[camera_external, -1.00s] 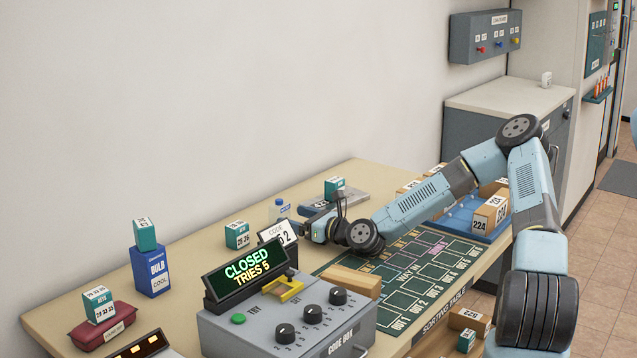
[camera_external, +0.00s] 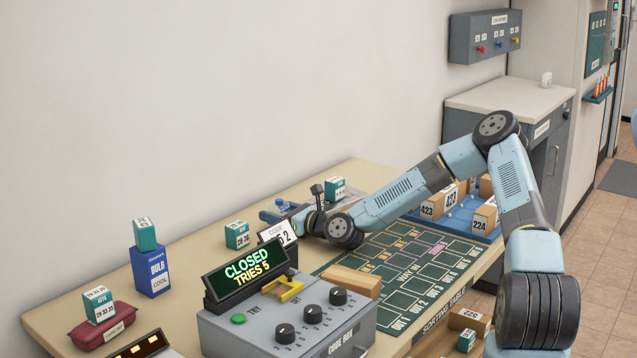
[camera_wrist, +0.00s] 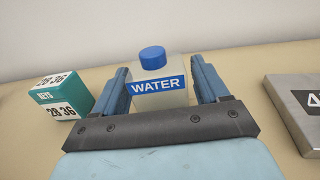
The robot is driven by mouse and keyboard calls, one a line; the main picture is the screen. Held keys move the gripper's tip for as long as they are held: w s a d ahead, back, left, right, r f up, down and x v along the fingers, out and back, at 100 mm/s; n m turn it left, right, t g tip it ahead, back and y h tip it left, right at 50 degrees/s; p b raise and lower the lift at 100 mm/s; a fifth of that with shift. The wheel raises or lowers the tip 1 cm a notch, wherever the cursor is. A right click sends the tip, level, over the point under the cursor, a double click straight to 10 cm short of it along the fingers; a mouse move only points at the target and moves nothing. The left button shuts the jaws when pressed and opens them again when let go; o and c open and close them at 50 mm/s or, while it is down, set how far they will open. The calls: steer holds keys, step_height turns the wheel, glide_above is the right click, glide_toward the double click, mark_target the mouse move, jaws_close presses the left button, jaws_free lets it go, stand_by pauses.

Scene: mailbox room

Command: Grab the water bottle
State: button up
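The water bottle (camera_wrist: 154,88) stands upright on the table in the wrist view, with a blue cap and a blue WATER label. My gripper (camera_wrist: 160,85) is open, with one blue finger on each side of the bottle. Small gaps seem to show between the fingers and the bottle. In the external view, my gripper (camera_external: 284,213) reaches low over the table's back part. The bottle's cap (camera_external: 279,203) shows just behind it, and the rest of the bottle is mostly hidden by the gripper.
A teal keys box (camera_wrist: 62,97) stands just left of my gripper. A grey metal block (camera_wrist: 296,105) lies to the right. The CODE card (camera_external: 277,235) and the code box (camera_external: 290,325) stand in front. The wall is close behind.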

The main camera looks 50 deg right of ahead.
steer(key=c, duration=0.8)
